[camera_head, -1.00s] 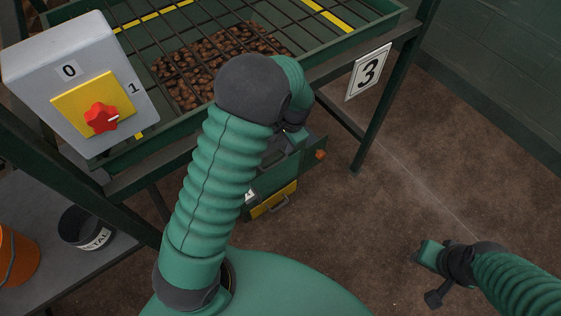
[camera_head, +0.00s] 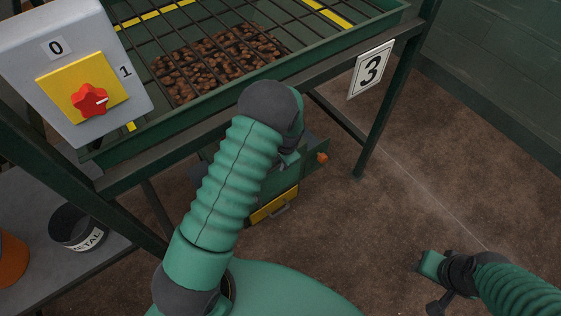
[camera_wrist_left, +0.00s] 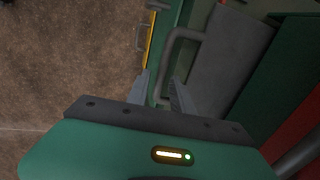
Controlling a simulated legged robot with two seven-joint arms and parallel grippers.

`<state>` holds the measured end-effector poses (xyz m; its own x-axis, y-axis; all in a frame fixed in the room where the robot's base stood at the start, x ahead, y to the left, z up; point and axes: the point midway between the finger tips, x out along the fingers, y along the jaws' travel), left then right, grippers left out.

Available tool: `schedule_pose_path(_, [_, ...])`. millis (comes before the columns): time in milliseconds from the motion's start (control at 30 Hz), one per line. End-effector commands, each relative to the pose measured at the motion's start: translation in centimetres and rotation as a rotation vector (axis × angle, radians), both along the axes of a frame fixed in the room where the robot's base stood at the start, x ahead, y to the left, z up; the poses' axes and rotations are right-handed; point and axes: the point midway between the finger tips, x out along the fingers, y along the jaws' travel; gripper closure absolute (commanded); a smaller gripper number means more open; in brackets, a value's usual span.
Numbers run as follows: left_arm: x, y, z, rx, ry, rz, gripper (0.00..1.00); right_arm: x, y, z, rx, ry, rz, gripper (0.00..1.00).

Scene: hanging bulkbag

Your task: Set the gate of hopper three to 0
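Hopper three is the green frame with a grid top and brown lumps inside (camera_head: 215,65), marked by a white sign "3" (camera_head: 371,69). Under it is a green unit with a yellow plate and grey handle (camera_head: 273,206); the yellow edge also shows in the left wrist view (camera_wrist_left: 151,45). My left gripper (camera_head: 287,160) is under the hopper's edge, largely hidden by my arm. My right gripper (camera_head: 422,264) is low at right, apart from the hopper.
A grey switch box (camera_head: 75,70) with a red knob (camera_head: 90,101) on yellow is at upper left; its white mark points towards 1. A dark "METAL" tub (camera_head: 78,228) and an orange bucket (camera_head: 12,258) are at lower left. Brown floor is clear at right.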

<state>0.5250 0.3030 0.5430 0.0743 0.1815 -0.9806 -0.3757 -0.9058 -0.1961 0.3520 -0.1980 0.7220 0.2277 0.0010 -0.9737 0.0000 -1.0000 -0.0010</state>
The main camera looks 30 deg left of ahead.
Motion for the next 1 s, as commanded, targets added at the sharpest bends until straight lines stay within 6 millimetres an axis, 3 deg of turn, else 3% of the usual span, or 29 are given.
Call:
schedule_pose_path(33, [-0.01,0.0,0.01,0.0,0.0,0.0,0.8,0.0,0.0,0.0,0.0,0.0,0.0,0.64])
schedule_pose_path(200, [-0.02,0.01,0.0,0.0,0.0,0.0,1.0,0.0,0.0,0.0,0.0,0.0,0.0,0.64])
schedule_pose_path(1000, [-0.07,0.04,-0.03,0.001,0.002,0.0,1.0,-0.01,0.0,-0.01,0.0,0.0,0.0,0.64])
